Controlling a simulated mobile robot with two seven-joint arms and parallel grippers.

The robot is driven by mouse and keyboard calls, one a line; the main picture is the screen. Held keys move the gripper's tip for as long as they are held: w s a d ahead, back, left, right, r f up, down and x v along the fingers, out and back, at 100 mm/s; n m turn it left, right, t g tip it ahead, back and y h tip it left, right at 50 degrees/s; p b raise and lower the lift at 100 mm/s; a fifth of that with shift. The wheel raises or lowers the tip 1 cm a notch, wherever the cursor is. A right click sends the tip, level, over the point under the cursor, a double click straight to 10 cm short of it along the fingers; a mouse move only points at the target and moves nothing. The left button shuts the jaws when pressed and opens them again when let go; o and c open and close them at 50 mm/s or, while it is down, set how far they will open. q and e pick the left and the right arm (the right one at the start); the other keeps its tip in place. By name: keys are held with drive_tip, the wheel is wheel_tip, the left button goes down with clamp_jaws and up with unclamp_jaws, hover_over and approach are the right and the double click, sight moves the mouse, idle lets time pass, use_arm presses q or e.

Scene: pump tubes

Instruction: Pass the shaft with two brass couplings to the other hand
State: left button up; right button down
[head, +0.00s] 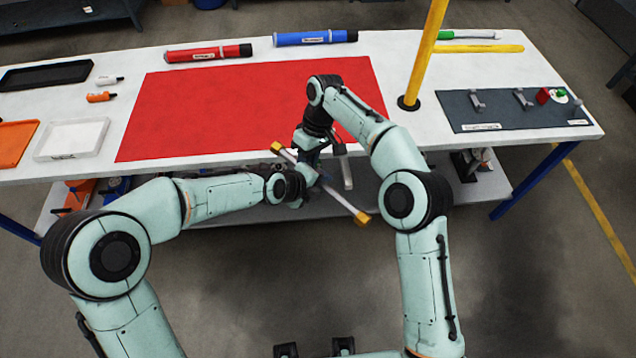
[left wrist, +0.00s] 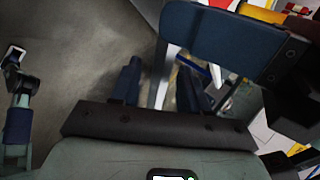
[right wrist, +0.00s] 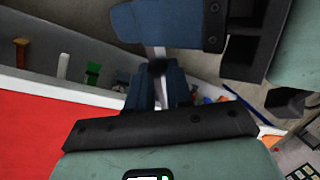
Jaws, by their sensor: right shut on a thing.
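The shaft (head: 340,199) is a pale rod held slanted in front of the table edge. One brass coupling (head: 277,147) is at its upper left end and the other brass coupling (head: 362,217) at its lower right end. My right gripper (right wrist: 158,85) is shut on the shaft, which runs between its fingers in the right wrist view. My left gripper (head: 309,178) is close beside it at the shaft's middle. In the left wrist view its fingers stand apart, with the shaft (left wrist: 163,80) in the gap. The exact contact is partly hidden by the grippers.
A red mat (head: 220,110) covers the table's middle. A yellow post (head: 424,55) stands to its right, near a dark mat (head: 510,112) with small holders. A white tray (head: 72,139) and an orange tray (head: 14,143) lie at the left. Red and blue tubes lie behind.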

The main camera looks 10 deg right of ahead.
use_arm(q)
clamp_jaws()
drive_tip(key=shift+r, duration=0.1)
use_arm(e)
drive_tip(key=c, duration=0.9)
unclamp_jaws()
drive_tip(key=shift+c, duration=0.2)
drive_tip(key=shift+r, duration=0.1)
